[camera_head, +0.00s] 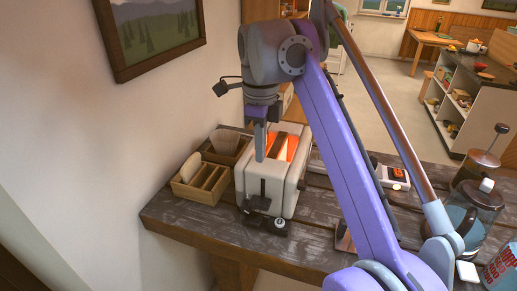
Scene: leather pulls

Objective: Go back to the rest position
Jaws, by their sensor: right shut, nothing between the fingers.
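My right arm reaches in from the lower right, and its gripper (260,150) points down over the white toaster (283,195). The gripper is shut and empty, with its fingertips at the toaster's left top edge; I cannot tell whether they touch it. The toaster's slots glow orange, and a brown strip shows between the glowing parts. Its dark lever and knob face the front. My left gripper is not in view.
A wooden rack (205,183) with a bread slice stands left of the toaster, near the wall. A glass jug (470,215) and a red-blue can (503,265) stand at the table's right. My arm hides part of the table. Bare wood shows along the front edge.

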